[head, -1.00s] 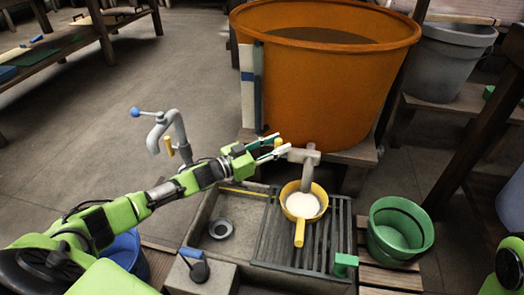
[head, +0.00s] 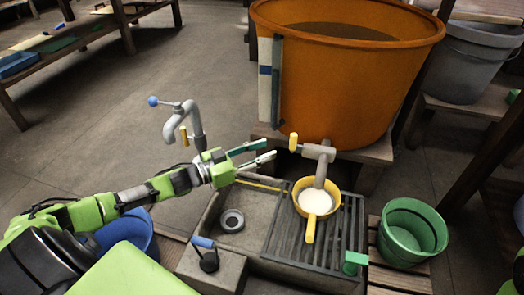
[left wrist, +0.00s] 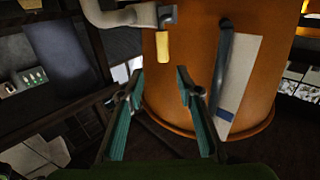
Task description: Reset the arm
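My left gripper (head: 266,153) is open and empty over the left part of the stone sink, in front of the orange tub (head: 340,95). Its two fingers are spread apart in the left wrist view (left wrist: 157,90), with nothing between them. The tub's grey spout (head: 318,155) has a yellow handle and ends above a yellow ladle (head: 314,200) holding white liquid. The ladle rests on the slatted rack (head: 285,245). The gripper is apart from the spout and its handle.
A grey tap (head: 185,125) with a blue knob stands behind my left arm. A green bucket (head: 412,232) is right of the sink (head: 215,248). A blue bucket (head: 130,230) is partly behind my arm. A grey bin (head: 468,60) stands back right.

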